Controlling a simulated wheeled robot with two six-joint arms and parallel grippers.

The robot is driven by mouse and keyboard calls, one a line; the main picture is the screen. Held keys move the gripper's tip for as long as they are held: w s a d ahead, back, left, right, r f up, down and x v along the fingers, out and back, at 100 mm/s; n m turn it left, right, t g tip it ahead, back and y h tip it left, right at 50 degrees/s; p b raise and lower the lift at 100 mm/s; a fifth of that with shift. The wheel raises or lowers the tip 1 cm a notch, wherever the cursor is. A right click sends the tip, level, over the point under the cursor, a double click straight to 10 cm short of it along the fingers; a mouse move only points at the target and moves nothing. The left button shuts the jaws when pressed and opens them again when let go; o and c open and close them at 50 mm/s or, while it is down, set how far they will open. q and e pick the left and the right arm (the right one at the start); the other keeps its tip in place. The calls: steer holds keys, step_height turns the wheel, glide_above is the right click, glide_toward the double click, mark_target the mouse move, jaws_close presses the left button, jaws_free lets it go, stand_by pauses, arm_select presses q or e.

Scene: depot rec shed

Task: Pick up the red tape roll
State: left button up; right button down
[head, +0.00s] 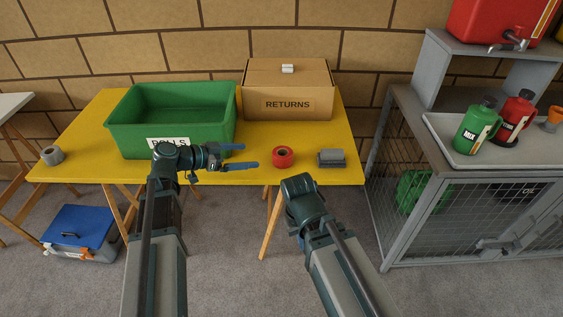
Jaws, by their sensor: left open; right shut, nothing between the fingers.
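The red tape roll (283,157) lies flat on the yellow table (310,135), right of centre, with its dark centre hole facing up. My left gripper (250,156) points right toward the roll, with its two blue fingers apart and empty. In the picture its fingertips end a short way left of the roll, apart from it; their height above the table is hard to tell. My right arm's wrist (300,190) is in front of the table edge, below and right of the roll; its fingers are hidden.
A grey block (331,158) lies just right of the roll. A green bin (172,112) and a cardboard RETURNS box (288,96) stand behind. A grey tape roll (52,155) is at the table's left end. A wire cage cabinet (440,205) stands close on the right.

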mark_target(275, 155)
arm_select(q)
steer(key=b+x, duration=0.2)
steer(key=x, duration=0.4)
steer(key=shift+w+d+f, duration=0.1)
steer(key=shift+d+f, duration=0.1)
steer(key=shift+f, duration=0.05)
steer(key=shift+w+d+f+b, duration=0.15)
steer(key=shift+w+d+b, duration=0.15)
steer(key=shift+d, duration=0.3)
steer(key=shift+f, duration=0.1)
steer(key=b+x, duration=0.2)
steer(key=x, duration=0.2)
steer(key=shift+d+f, duration=0.15)
steer(key=shift+w+d+f, duration=0.1)
steer(key=shift+w+d, duration=0.15)
steer(key=shift+d, duration=0.15)
steer(key=shift+c, duration=0.3)
steer(key=c, duration=1.1)
